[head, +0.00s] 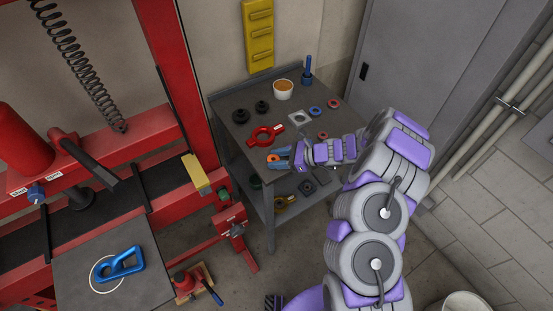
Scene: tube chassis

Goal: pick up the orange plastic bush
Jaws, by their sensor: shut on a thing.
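My gripper (277,160) is over the front part of the grey metal table (235,133), reaching in from the right. Its blue-tipped fingers are shut on a small orange thing, which looks like the orange plastic bush (272,158). The fingers hide most of it. I cannot tell whether it still touches the table top.
On the table are black knobs (262,106), a red ring with handles (267,136), a white block (300,118), a blue ring (315,111), a red-orange ring (334,103) and a white cup (283,89). A red press frame (180,70) stands close at left.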

